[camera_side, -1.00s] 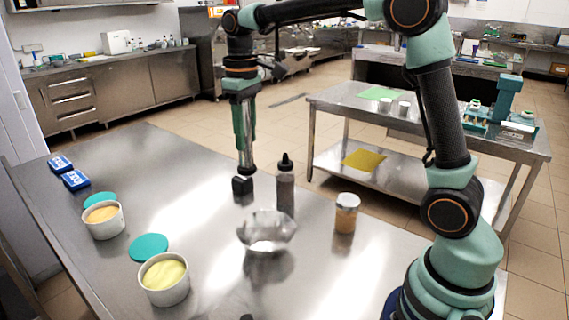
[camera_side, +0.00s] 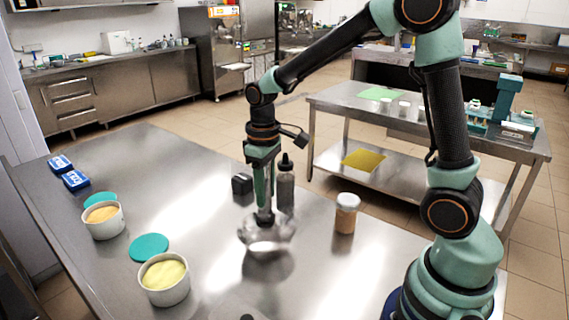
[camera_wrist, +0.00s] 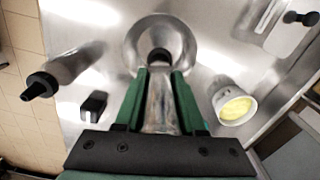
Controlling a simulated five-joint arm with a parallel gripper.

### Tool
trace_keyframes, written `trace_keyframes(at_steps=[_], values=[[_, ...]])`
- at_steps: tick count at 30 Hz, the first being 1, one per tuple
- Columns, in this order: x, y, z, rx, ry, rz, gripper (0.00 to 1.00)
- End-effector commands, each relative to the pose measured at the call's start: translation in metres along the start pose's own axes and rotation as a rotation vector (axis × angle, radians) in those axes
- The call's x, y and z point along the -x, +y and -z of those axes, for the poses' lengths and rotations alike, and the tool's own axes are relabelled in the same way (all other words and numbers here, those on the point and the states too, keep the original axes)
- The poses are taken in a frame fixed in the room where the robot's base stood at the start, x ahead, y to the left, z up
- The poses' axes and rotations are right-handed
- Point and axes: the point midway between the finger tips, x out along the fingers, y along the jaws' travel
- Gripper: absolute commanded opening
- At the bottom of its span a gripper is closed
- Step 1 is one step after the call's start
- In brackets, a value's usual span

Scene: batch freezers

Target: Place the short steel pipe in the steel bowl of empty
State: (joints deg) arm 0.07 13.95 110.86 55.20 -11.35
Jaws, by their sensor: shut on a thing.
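My gripper (camera_side: 264,208) points down over the steel bowl (camera_side: 285,231), its fingertips at about the height of the rim. In the wrist view, the green fingers of my gripper (camera_wrist: 161,76) are shut on the short steel pipe (camera_wrist: 160,108). The pipe stands lengthwise between them, its dark open end toward the bowl. The bowl's shiny round rim (camera_wrist: 187,40) surrounds that end in the wrist view. The pipe's lower end is within or just above the bowl's opening; I cannot tell whether it touches the bottom.
A dark squeeze bottle (camera_side: 286,188) and a small black block (camera_side: 242,185) stand close behind the bowl. An orange-filled jar (camera_side: 346,213) stands to the right. Tubs of yellow (camera_side: 165,279) and orange (camera_side: 103,220) contents stand left, near teal lids (camera_side: 149,247).

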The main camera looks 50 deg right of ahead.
Motion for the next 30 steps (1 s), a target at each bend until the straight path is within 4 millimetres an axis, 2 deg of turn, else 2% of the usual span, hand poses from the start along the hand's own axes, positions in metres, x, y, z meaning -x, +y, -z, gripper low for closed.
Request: trace_keyframes(at_steps=[3,8,16,30], values=[[-0.019,0.000,0.000,0.000,-0.002,0.000,0.00],[-0.030,0.000,0.000,0.000,0.000,0.000,0.00],[-0.065,0.000,0.000,0.000,-0.002,0.000,0.00],[-0.073,0.000,0.000,0.000,0.000,0.000,0.00]])
